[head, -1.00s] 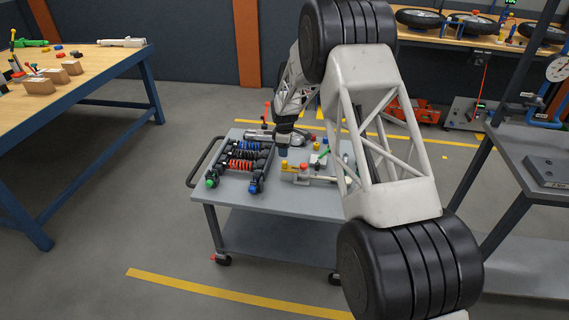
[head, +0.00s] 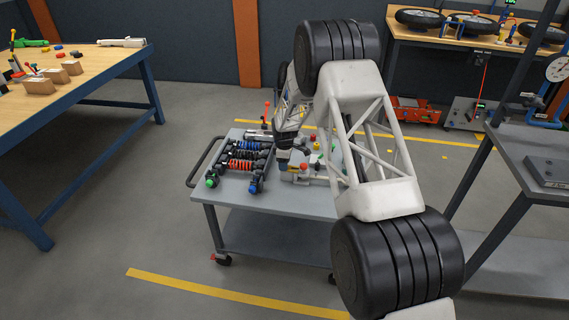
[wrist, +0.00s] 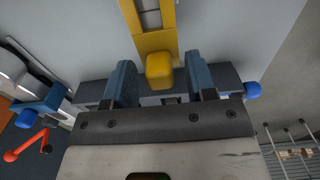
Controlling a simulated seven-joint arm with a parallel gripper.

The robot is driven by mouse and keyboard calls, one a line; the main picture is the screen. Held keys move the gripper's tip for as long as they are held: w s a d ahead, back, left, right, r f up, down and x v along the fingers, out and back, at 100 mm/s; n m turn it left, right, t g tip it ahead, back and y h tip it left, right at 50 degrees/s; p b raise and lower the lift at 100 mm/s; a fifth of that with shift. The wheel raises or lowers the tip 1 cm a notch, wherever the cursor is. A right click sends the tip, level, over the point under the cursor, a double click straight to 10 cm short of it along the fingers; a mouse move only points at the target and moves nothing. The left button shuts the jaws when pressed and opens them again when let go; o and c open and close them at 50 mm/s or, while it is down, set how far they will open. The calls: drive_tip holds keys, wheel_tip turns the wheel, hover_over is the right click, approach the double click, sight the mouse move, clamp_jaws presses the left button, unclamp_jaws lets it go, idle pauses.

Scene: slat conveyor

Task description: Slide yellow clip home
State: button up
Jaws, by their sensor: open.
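In the wrist view the yellow clip (wrist: 159,70) is a rounded block at the near end of a flat yellow strip (wrist: 155,35) that runs up to the top edge. My gripper (wrist: 160,78) is open. Its two blue-grey fingers stand on either side of the clip, with a visible gap to each. In the head view my gripper (head: 283,163) is low over the grey cart top. A small yellow piece (head: 294,169) shows just right of it, partly hidden. I cannot tell how far along its strip the clip sits.
The grey cart (head: 280,201) also carries a rack of coil springs (head: 243,164) left of my gripper. A red-tipped lever (head: 267,110) stands behind. A red lever (wrist: 28,145) and a blue knob (wrist: 253,90) show in the wrist view.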

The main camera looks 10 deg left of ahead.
sight(293, 170)
clamp_jaws()
drive_tip(key=shift+d, duration=1.95)
unclamp_jaws()
wheel_tip(293, 170, up, 8)
drive_tip(key=shift+f, duration=0.1)
